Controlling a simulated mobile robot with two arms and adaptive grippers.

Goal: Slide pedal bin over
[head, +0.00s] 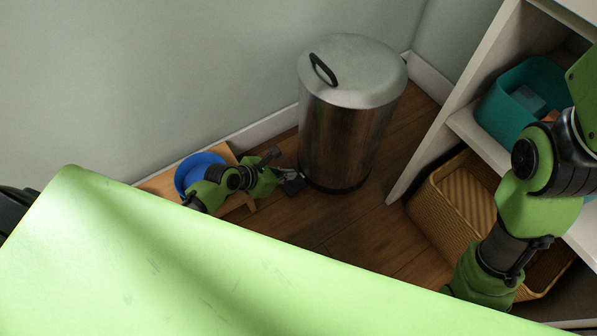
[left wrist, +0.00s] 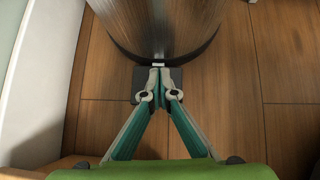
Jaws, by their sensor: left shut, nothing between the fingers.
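The pedal bin (head: 345,140) is a tall brushed-metal cylinder with a grey lid and a black loop handle. It stands upright on the wooden floor near the wall corner. In the left wrist view the bin (left wrist: 160,25) fills the top, with its dark base rim showing. My left gripper (head: 294,181) is low beside the bin's base, on its left side. In the left wrist view the left gripper's fingertips (left wrist: 158,68) are together with nothing between them, right at the base rim. Whether they touch it I cannot tell. My right gripper is out of view; only its arm shows.
A blue bowl (head: 197,172) sits on a low wooden stool (head: 160,185) left of the bin. A white shelf (head: 455,100) on the right holds a teal bin (head: 510,110) and a wicker basket (head: 425,205). Bare floor (head: 350,225) lies between the bin and the shelf.

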